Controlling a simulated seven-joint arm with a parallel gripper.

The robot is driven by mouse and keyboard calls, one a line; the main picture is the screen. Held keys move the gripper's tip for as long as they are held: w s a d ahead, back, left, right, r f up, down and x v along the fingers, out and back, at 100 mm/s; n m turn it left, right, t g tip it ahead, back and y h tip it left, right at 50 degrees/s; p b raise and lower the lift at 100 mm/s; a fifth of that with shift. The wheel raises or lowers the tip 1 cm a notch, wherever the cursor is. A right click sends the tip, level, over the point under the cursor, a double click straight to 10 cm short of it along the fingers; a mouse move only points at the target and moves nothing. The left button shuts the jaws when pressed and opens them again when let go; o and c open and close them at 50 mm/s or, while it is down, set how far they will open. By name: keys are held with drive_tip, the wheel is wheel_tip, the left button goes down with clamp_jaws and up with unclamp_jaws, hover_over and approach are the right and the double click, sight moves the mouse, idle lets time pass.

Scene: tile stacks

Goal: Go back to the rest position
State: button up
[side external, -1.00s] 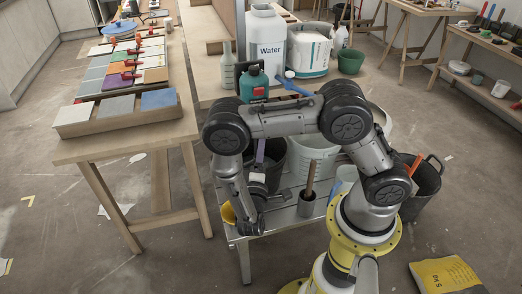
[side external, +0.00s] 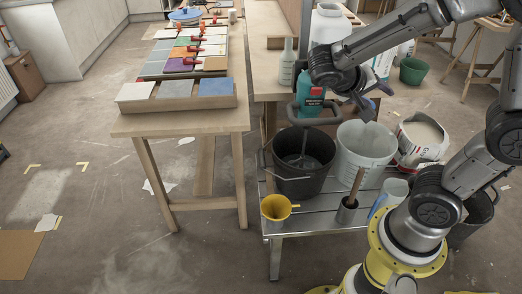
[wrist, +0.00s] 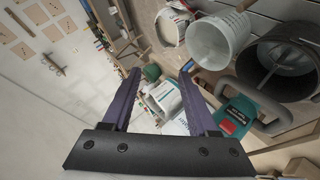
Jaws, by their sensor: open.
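My gripper (wrist: 160,76) shows in the wrist view with its two purple fingers wide apart and nothing between them. In the side view the end of my arm is raised above the metal cart, in front of the teal mixer (side external: 311,92). The mixer also shows at the right in the wrist view (wrist: 234,118), apart from the fingers.
A wooden table (side external: 190,123) with rows of tiles is at left. Bare floor lies between.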

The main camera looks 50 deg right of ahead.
drive_tip(key=s+a+r+n+t+y, duration=0.1)
drive_tip(key=s+a+n+t+y, duration=0.3)
drive_tip(key=a+n+t+y, duration=0.4)
drive_tip(key=a+n+y, duration=0.1)
drive_tip(key=a+y, duration=0.2)
drive_tip(key=a, duration=0.3)
drive_tip(key=shift+a+n+t, duration=0.15)
drive_tip(key=shift+n+t, duration=0.15)
drive_tip(key=shift+t, duration=0.1)
idle(1.4)
